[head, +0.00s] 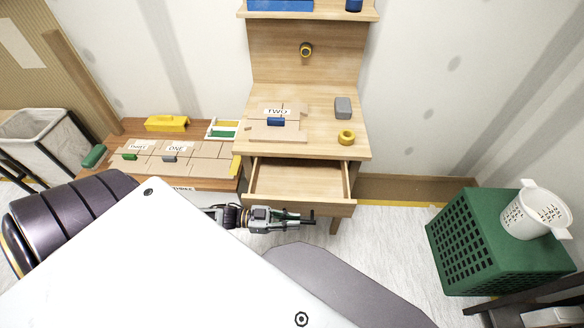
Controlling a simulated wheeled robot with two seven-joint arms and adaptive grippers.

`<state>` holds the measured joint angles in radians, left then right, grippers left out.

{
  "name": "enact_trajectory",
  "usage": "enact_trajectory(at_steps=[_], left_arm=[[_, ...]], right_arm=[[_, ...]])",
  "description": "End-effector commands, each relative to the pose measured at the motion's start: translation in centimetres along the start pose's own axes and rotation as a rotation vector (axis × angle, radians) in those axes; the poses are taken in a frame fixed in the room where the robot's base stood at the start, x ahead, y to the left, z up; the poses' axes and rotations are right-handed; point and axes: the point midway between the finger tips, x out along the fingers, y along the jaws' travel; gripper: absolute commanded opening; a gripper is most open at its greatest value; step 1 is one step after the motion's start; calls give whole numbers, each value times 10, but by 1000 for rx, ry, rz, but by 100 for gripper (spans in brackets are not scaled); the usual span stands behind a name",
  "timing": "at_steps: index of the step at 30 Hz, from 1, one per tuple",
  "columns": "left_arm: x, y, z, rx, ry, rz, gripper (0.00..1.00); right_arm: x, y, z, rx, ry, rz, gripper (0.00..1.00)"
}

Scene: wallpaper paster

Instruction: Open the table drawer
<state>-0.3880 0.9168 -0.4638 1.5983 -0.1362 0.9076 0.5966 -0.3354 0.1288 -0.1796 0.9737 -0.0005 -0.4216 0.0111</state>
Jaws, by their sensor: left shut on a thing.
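The wooden table (350,152) stands against the wall with its drawer (295,180) pulled out toward me. The drawer's inside shows as bare and empty. My left gripper (305,217) is at the drawer's front panel, low and near its middle, and is shut on the drawer handle. The handle itself is hidden by the gripper. My right gripper is not in view.
A low bench (220,184) with boxes stands left.

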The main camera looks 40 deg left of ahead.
Motion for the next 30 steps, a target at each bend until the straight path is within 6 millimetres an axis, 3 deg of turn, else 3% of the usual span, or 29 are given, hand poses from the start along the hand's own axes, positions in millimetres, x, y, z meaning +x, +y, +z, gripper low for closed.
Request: enact_trajectory(at_steps=[1,6,20,30], left_arm=[[-1,1,3,-2,-6,0,15],[-1,1,2,-2,-4,0,35],[-4,0,1,-1,-2,0,35],[-36,1,2,-3,-5,0,35]], right_arm=[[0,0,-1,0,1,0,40],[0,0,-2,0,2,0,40],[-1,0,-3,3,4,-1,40],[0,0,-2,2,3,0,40]])
